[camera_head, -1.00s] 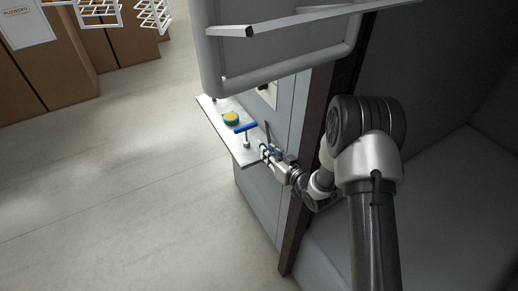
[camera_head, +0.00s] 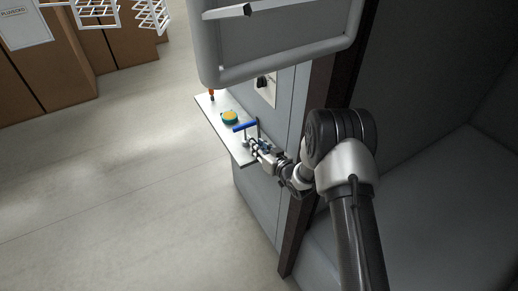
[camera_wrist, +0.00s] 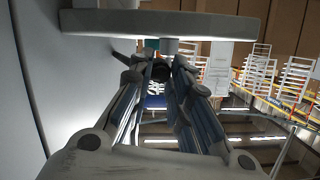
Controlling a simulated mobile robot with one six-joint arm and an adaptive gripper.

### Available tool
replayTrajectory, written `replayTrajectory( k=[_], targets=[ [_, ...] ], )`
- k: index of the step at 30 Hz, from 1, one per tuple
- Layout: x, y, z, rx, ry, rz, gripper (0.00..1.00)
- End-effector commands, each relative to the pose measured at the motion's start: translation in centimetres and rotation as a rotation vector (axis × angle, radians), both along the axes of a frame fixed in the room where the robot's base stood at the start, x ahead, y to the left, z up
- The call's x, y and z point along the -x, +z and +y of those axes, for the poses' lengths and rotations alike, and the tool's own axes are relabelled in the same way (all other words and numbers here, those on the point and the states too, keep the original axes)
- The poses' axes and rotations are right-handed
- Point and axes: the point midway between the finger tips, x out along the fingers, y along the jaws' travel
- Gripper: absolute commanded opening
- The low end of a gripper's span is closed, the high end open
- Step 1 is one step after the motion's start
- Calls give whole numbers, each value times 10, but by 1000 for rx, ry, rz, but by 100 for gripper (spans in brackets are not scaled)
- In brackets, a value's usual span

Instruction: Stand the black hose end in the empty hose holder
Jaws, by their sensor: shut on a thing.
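My gripper (camera_head: 254,146) is at the near end of a pale shelf (camera_head: 211,113) on the grey wall. It is shut on a dark piece, which I take as the black hose end (camera_head: 257,129); it shows as a thin dark stick in the head view. In the wrist view a dark round part (camera_wrist: 159,68) lies between the fingertips. A blue bar on a post (camera_head: 243,127) stands on the shelf close beside the gripper. I cannot make out which part is the empty hose holder.
A round yellow and teal piece (camera_head: 229,117) and an orange-topped piece (camera_head: 211,94) stand farther along the shelf. A white plate with a black fitting (camera_head: 264,83) is on the wall. A large grey frame (camera_head: 275,70) overhangs the shelf.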

Motion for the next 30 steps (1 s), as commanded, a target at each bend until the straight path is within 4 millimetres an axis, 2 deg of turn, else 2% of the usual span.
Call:
replayTrajectory(
  k=[6,7,15,25,30],
  targets=[
    [0,-8,0,0,0,0,0],
    [0,-7,0,1,0,1,19],
    [0,-6,0,1,0,1,37],
    [0,-5,0,1,0,1,38],
    [3,4,-3,0,-1,1,38]
  ],
)
